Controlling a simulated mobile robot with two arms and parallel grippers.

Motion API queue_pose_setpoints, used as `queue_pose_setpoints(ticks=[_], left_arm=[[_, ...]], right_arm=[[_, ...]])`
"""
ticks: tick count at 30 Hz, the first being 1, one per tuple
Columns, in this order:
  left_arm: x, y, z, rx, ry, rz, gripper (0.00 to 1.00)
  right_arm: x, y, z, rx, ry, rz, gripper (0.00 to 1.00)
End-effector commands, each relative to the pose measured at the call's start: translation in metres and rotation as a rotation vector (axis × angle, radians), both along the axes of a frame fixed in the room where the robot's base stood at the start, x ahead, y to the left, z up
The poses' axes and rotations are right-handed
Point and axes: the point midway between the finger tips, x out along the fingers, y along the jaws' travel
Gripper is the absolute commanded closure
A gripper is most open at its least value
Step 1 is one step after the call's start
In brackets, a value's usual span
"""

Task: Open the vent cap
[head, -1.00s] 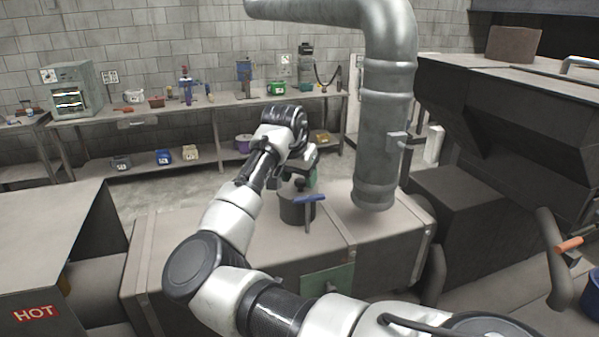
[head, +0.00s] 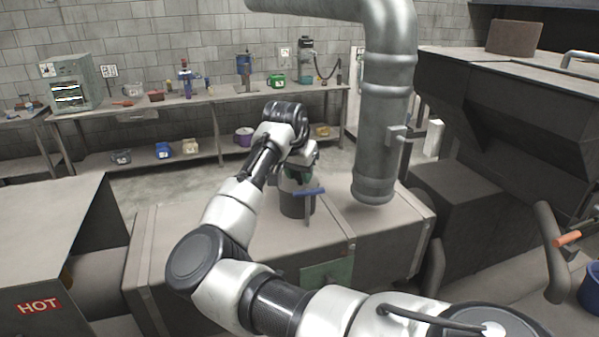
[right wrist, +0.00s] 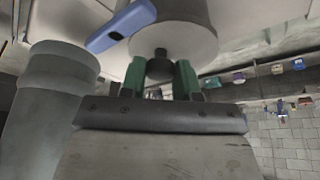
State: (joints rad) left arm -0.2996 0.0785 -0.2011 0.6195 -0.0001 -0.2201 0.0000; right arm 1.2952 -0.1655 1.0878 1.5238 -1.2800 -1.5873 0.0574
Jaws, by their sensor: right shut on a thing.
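The vent cap is the top of a short dark grey cylinder (head: 297,206) that stands on the long metal duct box (head: 185,225). A blue lever handle (head: 309,192) sticks out on its near side; it also shows in the right wrist view (right wrist: 122,26). My right gripper (head: 297,178) is directly over the cylinder. In the right wrist view its green fingers (right wrist: 161,78) are on both sides of a small black knob (right wrist: 159,68) on the cap's round face, shut on it. The cap still sits against the cylinder. My left gripper is not in view.
A thick vertical metal pipe (head: 384,130) stands close to the right of the cylinder. A dark hopper-like machine (head: 520,110) fills the right side. A box marked HOT (head: 40,305) is at the left. A workbench (head: 215,97) with tools runs along the back wall.

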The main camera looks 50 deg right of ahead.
Motion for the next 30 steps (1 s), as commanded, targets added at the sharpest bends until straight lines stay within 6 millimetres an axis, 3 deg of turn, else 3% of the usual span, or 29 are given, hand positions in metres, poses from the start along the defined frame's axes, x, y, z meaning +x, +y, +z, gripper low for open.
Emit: queue_pose_setpoints(ticks=[30], left_arm=[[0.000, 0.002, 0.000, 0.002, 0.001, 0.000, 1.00]], right_arm=[[0.031, -0.018, 0.035, 0.241, 0.435, 0.002, 1.00]])
